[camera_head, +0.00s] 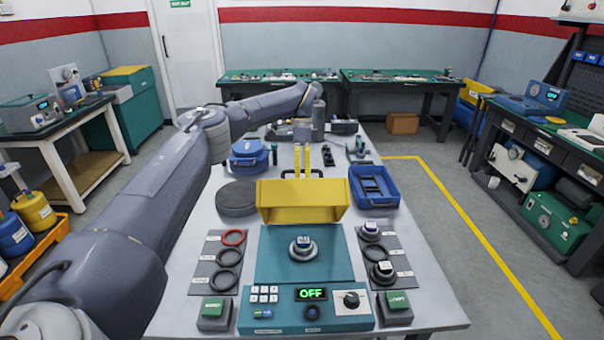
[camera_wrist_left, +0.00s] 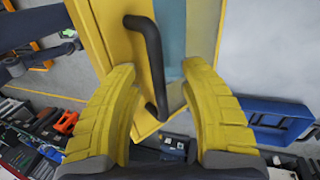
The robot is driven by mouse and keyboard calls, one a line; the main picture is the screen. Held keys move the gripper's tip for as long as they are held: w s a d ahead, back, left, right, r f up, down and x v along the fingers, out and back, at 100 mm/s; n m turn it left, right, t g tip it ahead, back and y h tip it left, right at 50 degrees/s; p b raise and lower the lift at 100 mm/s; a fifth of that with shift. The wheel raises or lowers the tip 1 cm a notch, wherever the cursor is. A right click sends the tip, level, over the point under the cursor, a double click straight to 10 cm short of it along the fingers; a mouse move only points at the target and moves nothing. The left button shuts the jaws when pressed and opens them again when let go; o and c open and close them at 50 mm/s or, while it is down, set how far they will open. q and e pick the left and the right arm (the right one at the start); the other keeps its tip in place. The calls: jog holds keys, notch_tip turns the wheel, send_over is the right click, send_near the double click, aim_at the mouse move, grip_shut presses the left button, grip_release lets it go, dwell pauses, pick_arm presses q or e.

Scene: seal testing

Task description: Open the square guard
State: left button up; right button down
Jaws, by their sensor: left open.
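The yellow square guard (camera_head: 302,214) is tilted up at the back of the teal test unit (camera_head: 280,264), with its hollow side toward the head camera. My right gripper is not in view.
Seal rings lie on side mats, including a red ring (camera_head: 233,237). Green buttons (camera_head: 214,309) flank the control panel. A blue tray (camera_head: 376,187) is right of the guard. A dark round disc (camera_head: 237,198) and blue container (camera_head: 249,154) are left of it, near my arm.

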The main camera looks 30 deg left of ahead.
pick_arm(q)
jog(key=shift+r, duration=3.5)
